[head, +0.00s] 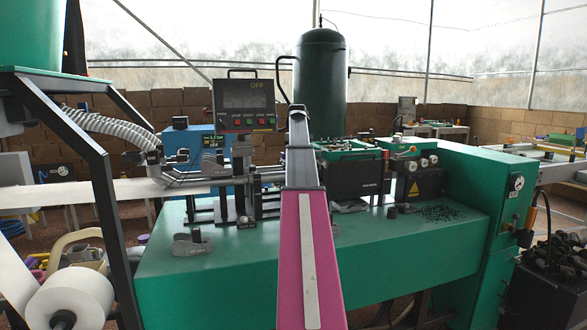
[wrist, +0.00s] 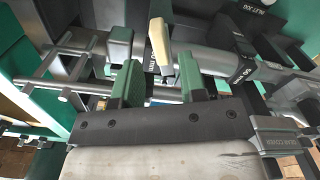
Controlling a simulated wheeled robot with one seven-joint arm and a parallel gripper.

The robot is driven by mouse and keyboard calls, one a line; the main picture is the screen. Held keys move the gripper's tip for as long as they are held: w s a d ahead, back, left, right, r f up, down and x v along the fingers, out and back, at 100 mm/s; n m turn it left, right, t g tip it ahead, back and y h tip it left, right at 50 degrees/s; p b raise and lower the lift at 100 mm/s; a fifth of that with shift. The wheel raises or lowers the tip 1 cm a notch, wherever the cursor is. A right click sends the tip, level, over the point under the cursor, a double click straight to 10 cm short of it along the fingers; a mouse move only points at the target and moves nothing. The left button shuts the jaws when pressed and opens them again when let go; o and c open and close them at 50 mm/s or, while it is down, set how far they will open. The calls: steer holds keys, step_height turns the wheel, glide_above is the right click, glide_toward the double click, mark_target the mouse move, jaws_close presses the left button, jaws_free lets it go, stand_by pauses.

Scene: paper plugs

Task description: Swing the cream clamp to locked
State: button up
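The cream clamp (wrist: 160,46) shows in the wrist view as a short cream lever at upper centre, beside a grey cylindrical fitting (wrist: 205,70). My gripper (wrist: 161,78) is in the wrist view, with two green-padded fingers spread apart. The cream lever lies in the picture between and just beyond the fingertips; I cannot tell whether either finger touches it. In the head view my pink arm stands in front of the machine's middle, and I cannot make out the clamp or my fingers there.
The green machine (head: 220,265) spans the head view, with a control panel (head: 244,104) reading OFF. A black guarded unit (head: 358,177) stands right of my arm. A white paper roll (head: 72,297) hangs at lower left. Rods and brackets crowd around the fingers in the wrist view.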

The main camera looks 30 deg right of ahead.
steer(key=shift+f, duration=0.45)
steer(key=shift+f, duration=0.1)
steer(key=shift+f, duration=1.85)
jaws_close()
steer(key=m, duration=0.4)
steer(key=shift+m, duration=0.3)
